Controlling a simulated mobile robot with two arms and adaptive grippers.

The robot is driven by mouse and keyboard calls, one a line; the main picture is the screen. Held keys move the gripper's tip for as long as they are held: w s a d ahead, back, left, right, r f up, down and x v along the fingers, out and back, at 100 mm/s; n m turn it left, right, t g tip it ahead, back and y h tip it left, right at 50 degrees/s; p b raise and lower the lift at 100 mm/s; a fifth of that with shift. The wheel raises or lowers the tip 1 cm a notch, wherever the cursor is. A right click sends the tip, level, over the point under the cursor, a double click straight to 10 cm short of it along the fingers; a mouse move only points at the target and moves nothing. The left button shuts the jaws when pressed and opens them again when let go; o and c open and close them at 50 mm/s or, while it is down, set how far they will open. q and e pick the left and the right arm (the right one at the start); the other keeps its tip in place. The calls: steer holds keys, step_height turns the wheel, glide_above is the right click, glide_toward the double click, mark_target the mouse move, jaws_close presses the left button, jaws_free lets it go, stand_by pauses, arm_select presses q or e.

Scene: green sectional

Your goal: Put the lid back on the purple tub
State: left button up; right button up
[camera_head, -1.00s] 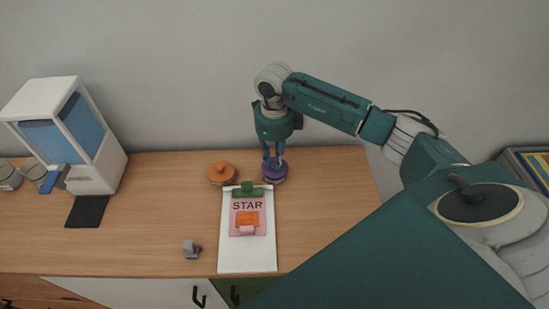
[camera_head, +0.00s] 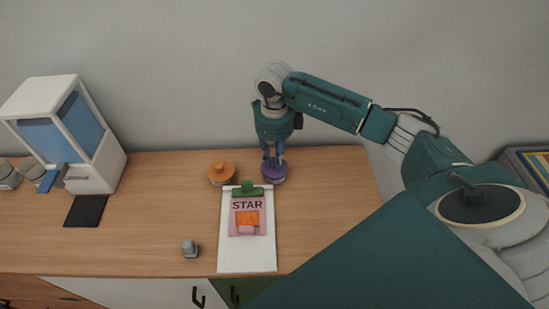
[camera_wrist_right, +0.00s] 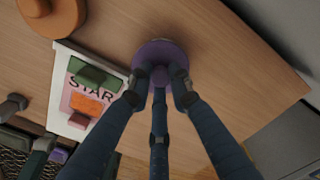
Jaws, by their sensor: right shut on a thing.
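My right gripper (camera_head: 273,162) points down at the back of the counter, its fingers shut around the knob of a purple lid. In the right wrist view the gripper (camera_wrist_right: 160,85) closes on the knob at the middle of the round purple lid (camera_wrist_right: 158,49). The purple tub (camera_head: 274,176) is at the same spot, right of an orange lidded tub. The fingers partly cover it. I cannot tell whether the lid rests fully on the tub's rim or is slightly apart.
The orange tub (camera_head: 221,174) stands close left. A white clipboard (camera_head: 247,258) with a STAR card lies in front. A white-and-blue dispenser (camera_head: 68,135) stands left. The counter right of the purple tub is clear.

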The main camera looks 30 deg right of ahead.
stand_by(0.6)
steer(key=o, duration=1.4)
steer(key=shift+r+p, duration=2.05)
steer(key=shift+r, duration=1.5)
jaws_close()
